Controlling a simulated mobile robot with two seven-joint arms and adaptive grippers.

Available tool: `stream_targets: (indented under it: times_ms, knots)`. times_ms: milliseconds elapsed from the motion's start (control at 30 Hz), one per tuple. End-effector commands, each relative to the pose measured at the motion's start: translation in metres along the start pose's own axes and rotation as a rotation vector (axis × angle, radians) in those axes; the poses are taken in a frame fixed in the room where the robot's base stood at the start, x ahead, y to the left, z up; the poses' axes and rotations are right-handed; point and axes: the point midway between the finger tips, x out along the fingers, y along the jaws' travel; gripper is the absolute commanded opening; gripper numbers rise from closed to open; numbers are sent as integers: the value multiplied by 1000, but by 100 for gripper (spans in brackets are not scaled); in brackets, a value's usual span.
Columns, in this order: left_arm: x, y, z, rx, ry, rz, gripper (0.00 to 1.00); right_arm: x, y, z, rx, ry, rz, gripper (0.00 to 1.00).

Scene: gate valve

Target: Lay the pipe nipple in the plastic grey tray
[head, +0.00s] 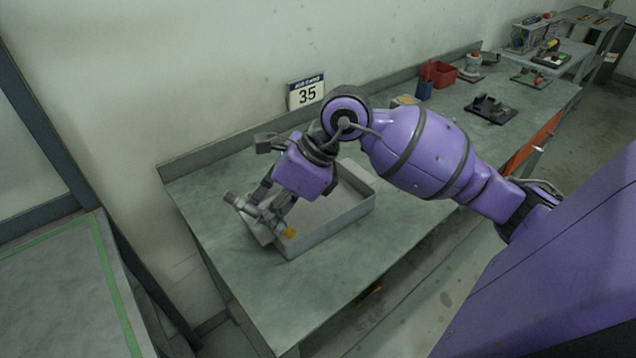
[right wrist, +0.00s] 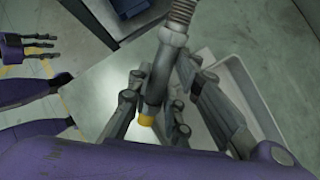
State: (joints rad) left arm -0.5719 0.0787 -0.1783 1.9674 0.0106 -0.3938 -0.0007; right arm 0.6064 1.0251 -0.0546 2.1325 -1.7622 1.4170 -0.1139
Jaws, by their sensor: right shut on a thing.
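The pipe nipple (head: 244,206) is a grey metal pipe with a threaded end and a yellow end. My right gripper (head: 268,212) is shut on it and holds it tilted over the near left part of the plastic grey tray (head: 335,225). The yellow end points down towards the tray's front left. In the right wrist view the nipple (right wrist: 160,75) lies between the fingers (right wrist: 158,102), and its threaded end runs past the top edge. I cannot tell whether the nipple touches the tray. My left gripper (right wrist: 40,48) shows at the upper left of the right wrist view, away from the tray; its finger state is unclear.
The tray stands on a grey-green workbench (head: 300,325) against the wall. A sign reading 35 (head: 307,93) stands behind it. Farther right are a red bin (head: 444,74), a blue container (head: 425,89) and a dark fixture (head: 490,108). The bench front is clear.

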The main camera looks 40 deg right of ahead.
Motion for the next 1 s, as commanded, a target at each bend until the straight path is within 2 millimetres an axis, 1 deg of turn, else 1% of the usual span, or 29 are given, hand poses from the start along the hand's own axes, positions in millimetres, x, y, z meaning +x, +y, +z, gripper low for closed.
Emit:
stream_targets:
  times_ms: [167, 267, 333, 400, 500, 600, 700, 800, 867, 1000]
  knots:
    - [8, 1, 9, 0, -6, 0, 40, 0, -17, -7, -122, 143, -37, 0]
    - [16, -1, 24, 6, -21, -4, 40, -7, -35, -26, -272, 266, -56, 0]
    - [22, -4, 29, 12, -24, -8, 40, -16, -48, -41, -395, 343, -66, 0]
    - [27, -8, 29, 18, -19, -15, 40, -26, -59, -52, -515, 403, -79, 0]
    - [32, -12, 28, 25, -9, -22, 40, -44, -74, -65, -668, 462, -101, 0]
    - [36, -12, 27, 29, -2, -22, 40, -59, -84, -73, -784, 496, -118, 0]
    - [38, -12, 25, 33, 6, -22, 40, -70, -90, -76, -852, 509, -129, 0]
    - [40, -12, 23, 35, 10, -21, 40, -74, -92, -76, -879, 511, -134, 0]
    - [41, -11, 22, 35, 11, -21, 40, -74, -92, -77, -884, 510, -135, 0]
    - [43, -11, 25, 35, 9, -20, 40, -67, -93, -81, -882, 509, -134, 0]
